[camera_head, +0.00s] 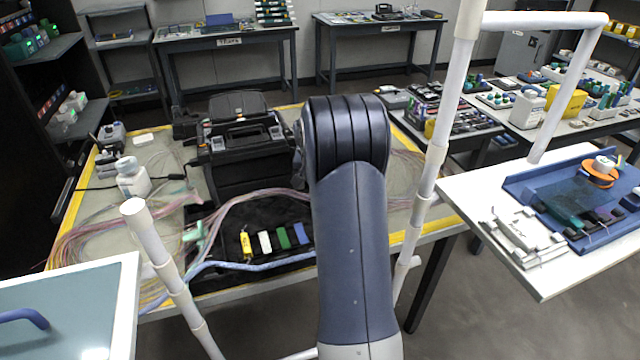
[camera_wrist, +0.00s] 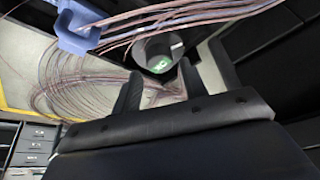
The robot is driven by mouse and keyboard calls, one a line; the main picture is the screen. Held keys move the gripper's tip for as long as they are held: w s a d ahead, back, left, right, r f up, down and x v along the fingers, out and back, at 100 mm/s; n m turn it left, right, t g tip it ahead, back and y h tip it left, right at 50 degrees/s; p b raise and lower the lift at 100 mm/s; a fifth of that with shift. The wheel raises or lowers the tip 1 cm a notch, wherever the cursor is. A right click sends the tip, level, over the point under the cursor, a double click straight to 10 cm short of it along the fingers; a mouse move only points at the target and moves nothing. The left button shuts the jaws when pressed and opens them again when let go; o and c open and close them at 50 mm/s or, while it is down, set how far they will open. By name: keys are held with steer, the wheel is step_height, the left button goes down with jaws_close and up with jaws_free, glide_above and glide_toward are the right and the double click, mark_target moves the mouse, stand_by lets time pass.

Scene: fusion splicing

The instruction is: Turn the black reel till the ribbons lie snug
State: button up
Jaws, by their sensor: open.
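In the wrist view a dark round part (camera_wrist: 150,47), likely the black reel, shows just beyond my fingertips. I cannot tell whether a finger touches the round part. In the head view the ribbons (camera_head: 265,194) cross the table in front of the black splicer (camera_head: 245,150); my arm hides the gripper and the reel.
A light-blue holder (camera_wrist: 79,29) sits by the ribbons in the wrist view. Yellow, white, green and blue pieces (camera_head: 283,237) lie on a black mat. A white bottle (camera_head: 131,178) stands at the left. A white-framed side tray (camera_head: 530,260) at the right holds a blue tray and tools.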

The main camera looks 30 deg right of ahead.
steer(key=v, duration=0.7)
steer(key=shift+r, duration=0.35)
steer(key=shift+a, duration=0.1)
steer(key=x, duration=1)
steer(key=shift+f, duration=0.4)
steer(key=shift+r, duration=0.1)
